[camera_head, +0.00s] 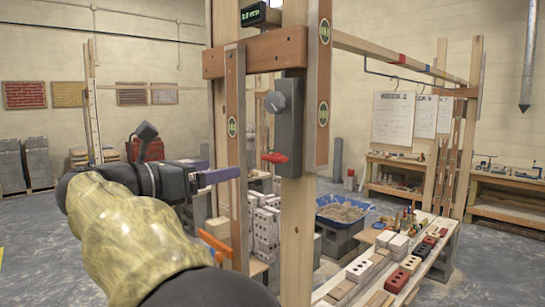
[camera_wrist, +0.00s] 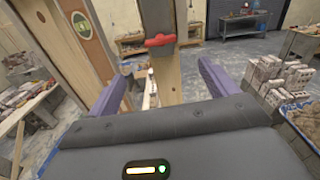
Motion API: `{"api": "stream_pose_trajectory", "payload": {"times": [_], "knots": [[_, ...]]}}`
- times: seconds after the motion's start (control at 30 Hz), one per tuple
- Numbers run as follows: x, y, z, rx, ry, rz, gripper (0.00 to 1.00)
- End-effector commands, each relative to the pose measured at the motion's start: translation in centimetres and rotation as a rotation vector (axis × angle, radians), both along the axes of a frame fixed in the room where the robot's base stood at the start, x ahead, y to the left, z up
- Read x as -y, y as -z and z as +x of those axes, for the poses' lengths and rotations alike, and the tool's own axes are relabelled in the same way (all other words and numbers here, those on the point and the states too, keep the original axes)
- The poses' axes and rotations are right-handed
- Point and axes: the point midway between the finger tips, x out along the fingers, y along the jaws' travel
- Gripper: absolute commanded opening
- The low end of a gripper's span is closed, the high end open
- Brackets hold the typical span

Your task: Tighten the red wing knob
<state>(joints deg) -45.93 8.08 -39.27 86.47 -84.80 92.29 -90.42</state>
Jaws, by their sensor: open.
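The red wing knob (camera_head: 274,158) sticks out low on a dark grey box (camera_head: 289,125) fixed to an upright wooden post. In the wrist view the red wing knob (camera_wrist: 160,40) lies roughly level across the box, ahead of the jaws. My gripper (camera_head: 222,175) is at the left of the post, its purple fingers pointing toward it. In the wrist view the two purple fingers of my gripper (camera_wrist: 162,82) are wide apart with nothing between them. The knob is beyond the fingertips and apart from them. A round grey dial (camera_head: 275,102) sits higher on the box.
Wooden uprights with green-marked levels (camera_head: 323,115) stand close around the knob. An orange clamp (camera_head: 215,243) is below my gripper. A bench with bricks (camera_head: 405,265) is at the right, and a blue mortar tub (camera_head: 345,208) stands behind the post.

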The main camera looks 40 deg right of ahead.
Motion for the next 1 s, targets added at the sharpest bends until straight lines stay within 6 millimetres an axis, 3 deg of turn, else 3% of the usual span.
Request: {"api": "stream_pose_trajectory", "payload": {"times": [0.8, 1.0], "knots": [[13.7, -0.4, 1.0, -0.001, 0.004, 0.000, 0.85], [16.0, -0.2, 1.3, 0.000, -0.001, 0.000, 0.85]]}}
